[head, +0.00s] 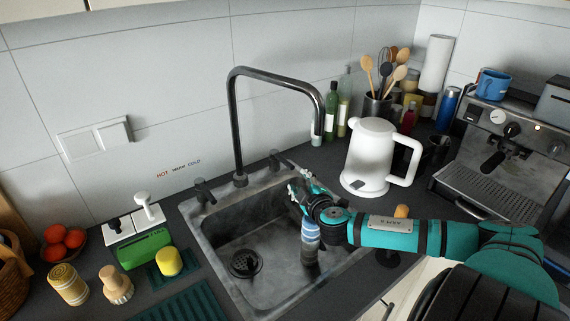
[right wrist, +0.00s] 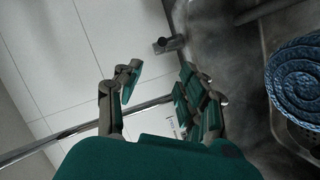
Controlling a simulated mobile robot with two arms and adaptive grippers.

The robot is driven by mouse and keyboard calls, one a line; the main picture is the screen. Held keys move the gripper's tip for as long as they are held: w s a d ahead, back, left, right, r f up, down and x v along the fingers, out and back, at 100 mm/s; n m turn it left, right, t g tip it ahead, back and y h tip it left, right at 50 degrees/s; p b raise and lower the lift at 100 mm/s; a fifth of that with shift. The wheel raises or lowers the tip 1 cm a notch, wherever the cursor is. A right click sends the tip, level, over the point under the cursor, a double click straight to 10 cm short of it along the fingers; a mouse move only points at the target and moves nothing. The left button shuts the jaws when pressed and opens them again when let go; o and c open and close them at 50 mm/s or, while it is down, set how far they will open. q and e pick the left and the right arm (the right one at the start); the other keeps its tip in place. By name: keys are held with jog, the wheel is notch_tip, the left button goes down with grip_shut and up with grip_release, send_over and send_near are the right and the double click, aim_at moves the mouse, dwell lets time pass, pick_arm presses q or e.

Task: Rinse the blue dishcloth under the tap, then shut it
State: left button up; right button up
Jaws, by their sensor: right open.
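A blue rolled cloth, which looks like the dishcloth (head: 310,233), shows below my right gripper over the sink (head: 231,287). It also shows as a blue coil in the right wrist view (right wrist: 299,84). The gripper hides its upper part in the head view. My right gripper (head: 298,188) is open, its fingers pointing towards the back rim and the right tap handle (head: 277,160). In the right wrist view its fingers (right wrist: 162,84) are apart with nothing between them. The dark tap (head: 237,120) arches over the basin; I see no clear water stream. My left gripper is not in view.
A white kettle (head: 372,158) stands just right of the tap, close behind my right arm. A coffee machine (head: 500,165) stands far right.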

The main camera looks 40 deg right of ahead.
aim_at(288, 165)
jog(key=p+x, duration=0.1)
jog(key=x, duration=1.4)
jog(key=shift+w+d+f, duration=0.15)
jog(key=shift+w, duration=0.15)
jog(key=shift+c, duration=0.5)
grip_shut()
